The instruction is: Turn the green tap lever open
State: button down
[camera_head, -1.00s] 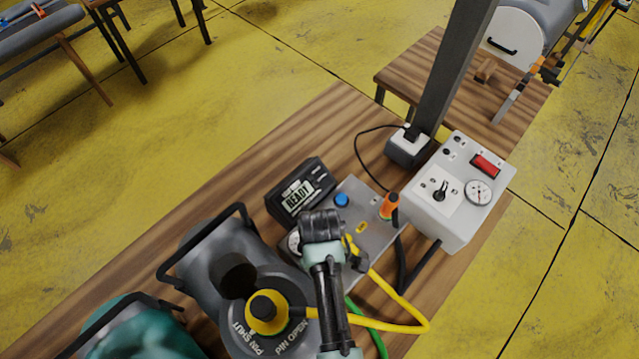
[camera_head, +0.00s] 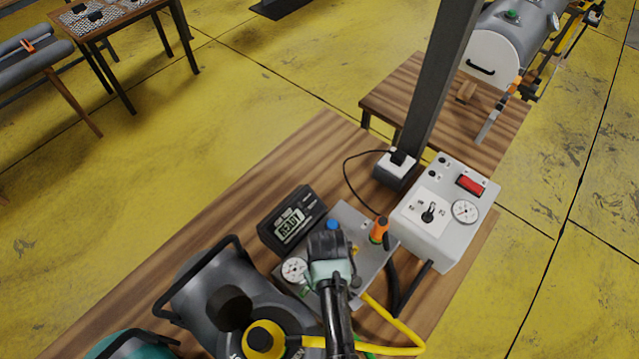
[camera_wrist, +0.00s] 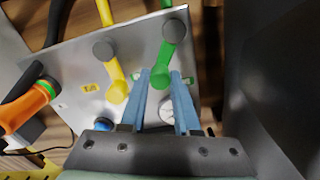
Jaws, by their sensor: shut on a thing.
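The green tap lever (camera_wrist: 175,38) shows in the wrist view, with its round grey pivot cap at the top end and its arm running down and slightly left. My gripper (camera_wrist: 163,80) has its two blue fingers on either side of the lever's lower end and is shut on it. The yellow tap lever (camera_wrist: 111,70) is just to the left, apart from the fingers. In the head view my gripper (camera_head: 328,240) is over the grey metal panel (camera_head: 367,222) and hides the green lever.
The READY display box (camera_head: 293,220) and a gauge (camera_head: 294,270) are left of my gripper. An orange-handled part (camera_head: 379,229) and a grey control box (camera_head: 440,215) are to the right. A yellow hose (camera_head: 390,318) passes at the front.

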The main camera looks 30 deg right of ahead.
jog(key=d+m, duration=0.1)
jog(key=m, duration=0.1)
jog(key=s+d+m+p, duration=0.1)
jog(key=m, duration=0.2)
jog(key=shift+d, duration=0.15)
jog(key=shift+m, duration=0.3)
dwell(0.3)
jog(key=c, duration=0.6)
grip_release()
notch_tip(320, 180, up, 13)
jog(key=shift+b, duration=0.4)
